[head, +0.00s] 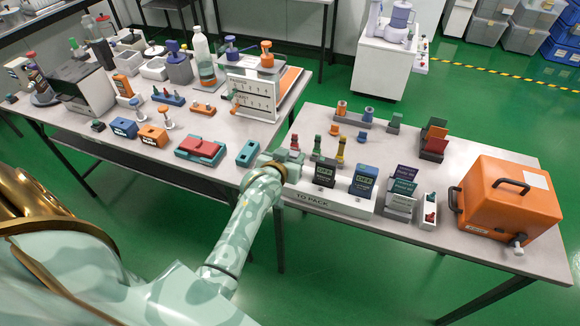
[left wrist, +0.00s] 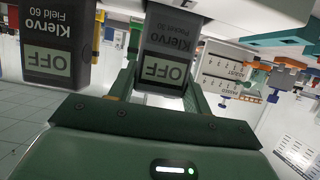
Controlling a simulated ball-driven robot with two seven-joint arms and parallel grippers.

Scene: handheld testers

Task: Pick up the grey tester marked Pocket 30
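The grey tester, marked Klervo Pocket 30 (left wrist: 167,60), shows upside down in the left wrist view with OFF on its display. My left gripper (left wrist: 160,88) has one finger on each side of it, close to its edges; I cannot tell whether they press on it. In the head view my left gripper (head: 290,158) is at the left end of the TO PACK rack (head: 330,202) and I cannot make out the grey tester there. A darker tester marked Field 60 (left wrist: 58,40) stands beside it; a dark tester (head: 325,174) shows in the head view. My right gripper is not in view.
A blue tester (head: 363,181) stands at the right of the rack. Coloured cards in a holder (head: 402,190) and an orange case (head: 508,198) are further right. Small red, green and yellow items (head: 340,150) stand just behind the testers. A teal box (head: 247,153) lies left of the gripper.

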